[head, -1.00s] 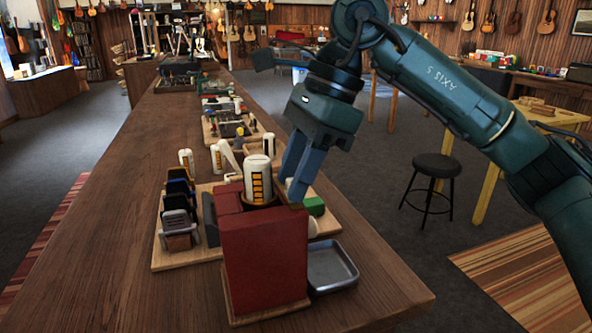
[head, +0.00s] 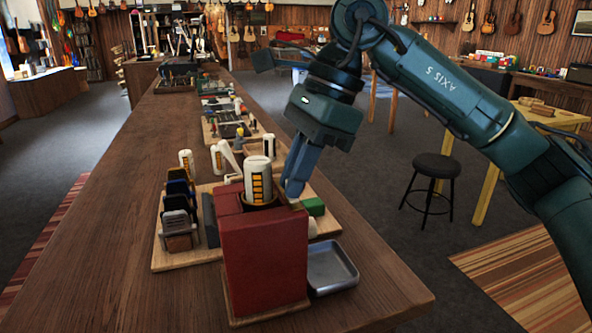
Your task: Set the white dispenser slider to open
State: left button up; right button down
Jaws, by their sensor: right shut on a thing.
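A red box-shaped dispenser (head: 265,262) stands at the near end of the long wooden counter. A white cylinder with an orange-marked label (head: 258,181) stands upright in its top. My right gripper (head: 291,194) reaches down from the upper right to the dispenser's right rear top edge. Its blue fingers are shut on a small part there that they mostly hide, apparently the slider. The slider's setting cannot be made out. My left gripper is out of view.
A metal tray (head: 331,268) sits right of the dispenser. A slotted rack (head: 178,225) stands to its left and a green block (head: 314,207) is near my fingers. More white cylinders stand behind. The counter's left side is clear.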

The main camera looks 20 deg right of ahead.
jog(key=w+p, duration=0.2)
jog(key=w, duration=0.1)
jog(key=shift+w+a+r, duration=0.1)
jog(key=shift+w+r, duration=0.1)
jog(key=shift+w, duration=0.2)
jog(key=c, duration=1.5)
grip_release()
jog(key=shift+w+f, duration=0.1)
jog(key=shift+w, duration=0.05)
jog(key=shift+c, duration=0.2)
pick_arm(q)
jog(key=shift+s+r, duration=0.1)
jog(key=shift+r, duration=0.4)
pick_arm(e)
jog(key=shift+o, duration=0.4)
pick_arm(q)
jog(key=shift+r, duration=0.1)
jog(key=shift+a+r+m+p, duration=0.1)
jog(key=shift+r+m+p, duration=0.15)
jog(key=shift+p, duration=0.25)
pick_arm(e)
jog(key=v, duration=1.3)
